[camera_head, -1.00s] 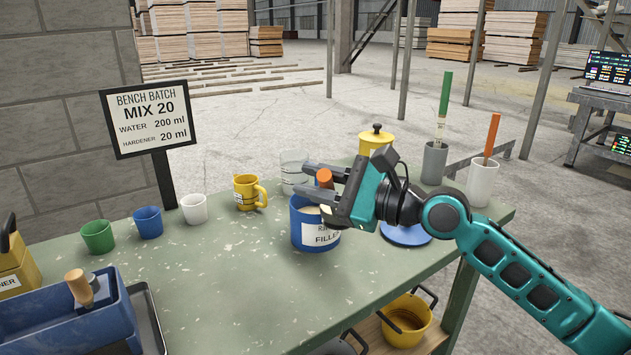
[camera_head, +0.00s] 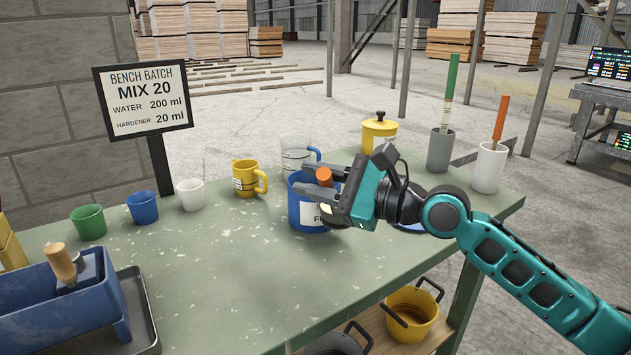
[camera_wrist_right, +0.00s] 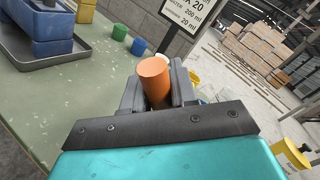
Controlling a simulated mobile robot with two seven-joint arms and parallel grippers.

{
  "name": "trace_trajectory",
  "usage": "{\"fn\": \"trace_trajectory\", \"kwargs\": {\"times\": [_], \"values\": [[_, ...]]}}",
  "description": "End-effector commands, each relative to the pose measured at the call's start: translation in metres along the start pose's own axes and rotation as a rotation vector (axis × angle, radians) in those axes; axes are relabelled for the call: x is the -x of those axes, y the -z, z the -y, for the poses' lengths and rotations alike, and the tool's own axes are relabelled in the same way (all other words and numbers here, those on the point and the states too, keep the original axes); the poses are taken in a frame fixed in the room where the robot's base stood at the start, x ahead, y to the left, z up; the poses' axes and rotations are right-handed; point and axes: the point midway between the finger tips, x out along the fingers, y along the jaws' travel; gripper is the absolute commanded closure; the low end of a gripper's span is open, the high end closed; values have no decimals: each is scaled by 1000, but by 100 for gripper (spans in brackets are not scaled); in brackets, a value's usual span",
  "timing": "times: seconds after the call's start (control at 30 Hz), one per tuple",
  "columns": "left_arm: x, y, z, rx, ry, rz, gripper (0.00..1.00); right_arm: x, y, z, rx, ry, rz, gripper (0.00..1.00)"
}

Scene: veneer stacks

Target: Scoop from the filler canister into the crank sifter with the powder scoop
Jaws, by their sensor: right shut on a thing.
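The filler canister (camera_head: 303,211) is blue with a white label and stands on the green bench in the head view. My right gripper (camera_head: 328,184) is shut on the upright orange handle of the powder scoop (camera_head: 324,175), at the canister's top right. The gripper hides part of the canister's mouth and label. The scoop's lower end is hidden, so I cannot tell how deep it sits. The handle also shows between the fingers in the right wrist view (camera_wrist_right: 155,80). I cannot clearly identify the crank sifter. My left gripper is out of view.
A clear jug (camera_head: 297,157) stands just behind the canister, and a yellow mug (camera_head: 246,180) to its left. A yellow lidded pot (camera_head: 378,133) and two holders (camera_head: 440,152) (camera_head: 488,168) stand at the right. A blue bin (camera_head: 60,306) is front left. The middle bench is clear.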

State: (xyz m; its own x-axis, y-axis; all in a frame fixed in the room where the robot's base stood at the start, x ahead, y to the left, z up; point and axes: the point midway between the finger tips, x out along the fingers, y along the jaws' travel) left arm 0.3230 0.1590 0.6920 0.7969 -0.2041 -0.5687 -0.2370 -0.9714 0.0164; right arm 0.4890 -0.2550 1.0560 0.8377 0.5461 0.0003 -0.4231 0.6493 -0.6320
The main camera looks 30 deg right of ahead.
Motion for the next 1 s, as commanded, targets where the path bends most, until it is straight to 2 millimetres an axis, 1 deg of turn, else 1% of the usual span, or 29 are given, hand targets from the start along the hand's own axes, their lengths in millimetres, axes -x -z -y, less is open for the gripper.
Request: {"fn": "trace_trajectory", "kwargs": {"times": [0.03, 0.2, 0.47, 0.77, 0.87, 1.0], "values": [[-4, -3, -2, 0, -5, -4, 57, 0, 5, -4, 4, 2, 2, 100], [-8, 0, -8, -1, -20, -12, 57, 0, 11, -9, 4, 2, 2, 100], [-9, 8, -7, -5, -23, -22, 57, 0, 12, -10, 4, 2, 2, 100], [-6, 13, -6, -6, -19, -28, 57, 0, -1, 1, 7, 2, 2, 100], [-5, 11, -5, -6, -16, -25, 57, 0, -6, 5, 5, 2, 2, 100], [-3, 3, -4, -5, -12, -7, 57, 0, -12, 10, 5, 2, 3, 100]]}}
